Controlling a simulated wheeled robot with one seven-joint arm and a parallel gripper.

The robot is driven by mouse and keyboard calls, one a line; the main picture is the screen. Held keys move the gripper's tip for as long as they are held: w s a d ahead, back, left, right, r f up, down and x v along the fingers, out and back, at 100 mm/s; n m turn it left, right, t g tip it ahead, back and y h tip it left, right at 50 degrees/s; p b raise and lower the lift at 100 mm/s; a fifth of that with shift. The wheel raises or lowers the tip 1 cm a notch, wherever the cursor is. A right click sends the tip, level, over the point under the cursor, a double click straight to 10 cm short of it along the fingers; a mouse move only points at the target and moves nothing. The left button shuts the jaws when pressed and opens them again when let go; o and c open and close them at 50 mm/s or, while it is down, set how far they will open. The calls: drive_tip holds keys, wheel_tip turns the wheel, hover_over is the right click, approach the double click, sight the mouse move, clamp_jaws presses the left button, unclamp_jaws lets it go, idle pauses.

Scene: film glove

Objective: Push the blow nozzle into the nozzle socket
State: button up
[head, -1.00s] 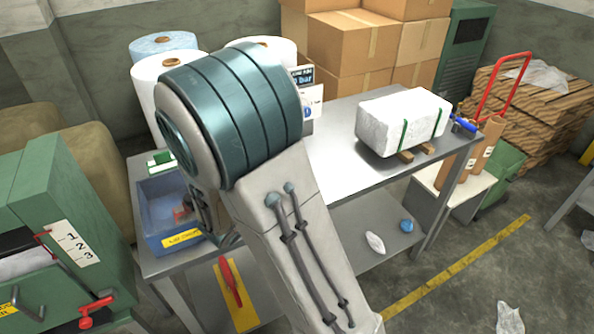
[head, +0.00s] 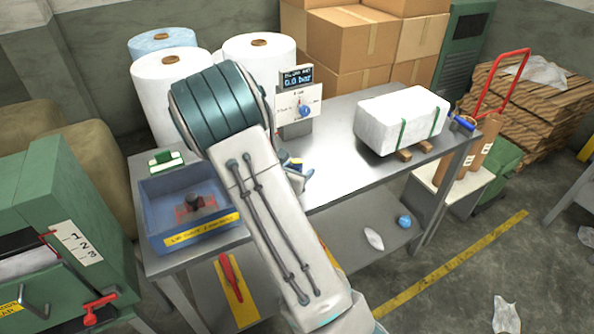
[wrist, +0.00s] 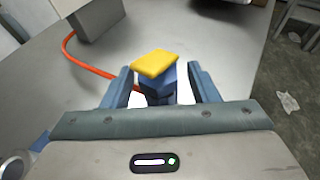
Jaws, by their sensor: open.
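My gripper (wrist: 163,86) is open in the wrist view. Its two fingers stand on either side of a blue piece with a yellow top (wrist: 155,66), which looks like the blow nozzle. I cannot tell whether either finger touches it. An orange hose (wrist: 85,65) runs from a grey box (wrist: 97,18) to near this piece. In the head view the blue and yellow piece (head: 295,164) shows small beside my forearm, at my gripper (head: 300,180), mostly hidden. The blow unit (head: 299,95) stands behind it with a 0.0 bar display and a blue knob. I cannot make out the nozzle socket clearly.
A blue bin (head: 190,215) stands on the table's left. A white strapped block (head: 402,120) lies on wooden strips at the right, with a blue-handled item (head: 462,123) at its end. White rolls (head: 172,90) stand behind. The metal tabletop (head: 345,180) is clear between.

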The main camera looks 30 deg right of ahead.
drive_tip(key=shift+w+d+f, duration=0.2)
drive_tip(key=shift+w+d, duration=0.05)
drive_tip(key=shift+d, duration=0.1)
drive_tip(key=c, duration=1.1)
drive_tip(key=shift+r, duration=0.1)
